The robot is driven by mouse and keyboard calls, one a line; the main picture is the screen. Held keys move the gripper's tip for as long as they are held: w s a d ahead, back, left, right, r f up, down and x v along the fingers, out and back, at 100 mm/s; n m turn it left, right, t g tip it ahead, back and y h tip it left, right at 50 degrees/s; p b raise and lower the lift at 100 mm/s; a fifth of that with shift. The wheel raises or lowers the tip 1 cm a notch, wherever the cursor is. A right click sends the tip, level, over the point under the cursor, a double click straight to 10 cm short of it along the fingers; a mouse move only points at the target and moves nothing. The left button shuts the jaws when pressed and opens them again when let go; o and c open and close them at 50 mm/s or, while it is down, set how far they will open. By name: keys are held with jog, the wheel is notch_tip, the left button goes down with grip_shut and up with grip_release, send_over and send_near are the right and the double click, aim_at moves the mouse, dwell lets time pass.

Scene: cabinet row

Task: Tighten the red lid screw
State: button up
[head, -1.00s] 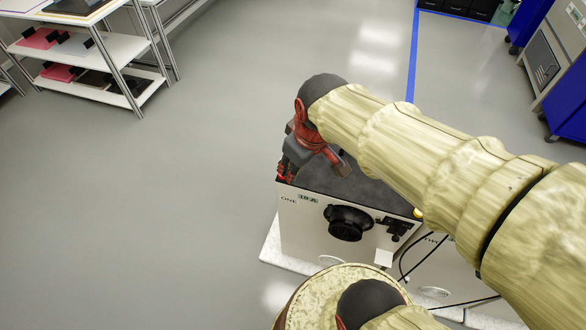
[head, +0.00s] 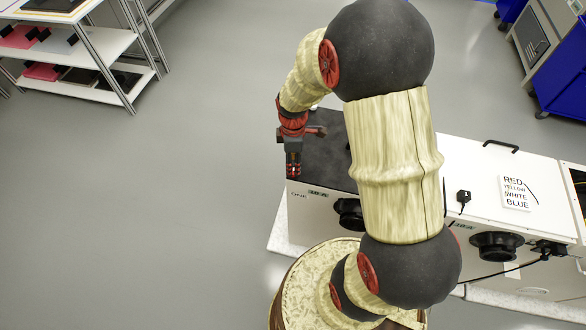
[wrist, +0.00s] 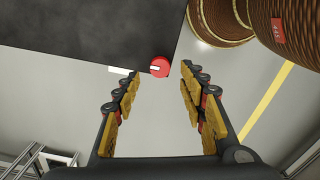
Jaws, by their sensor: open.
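The red lid screw (wrist: 160,66) is a small round red knob with a pale slot mark, at a corner of a dark lid (wrist: 85,35) in the wrist view. My gripper (wrist: 160,77) is open and empty, with yellow-padded fingers apart on either side just below the screw in the picture; it does not grip it. In the head view my gripper (head: 293,170) points down at the front-left corner of the box (head: 316,205) marked ONE, over its dark lid (head: 325,150). I cannot make out the screw separately there.
A second, white box (head: 480,195) stands to the right, bearing a sign (head: 515,192) reading RED YELLOW WHITE BLUE. My arm hides part of the row. Black round fittings (head: 495,245) and cables stick out in front. A shelf rack (head: 90,55) stands far left; floor to the left is clear.

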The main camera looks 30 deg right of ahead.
aim_at(293, 171)
jog(key=shift+f+b, duration=0.45)
jog(key=shift+f, duration=1.75)
grip_shut()
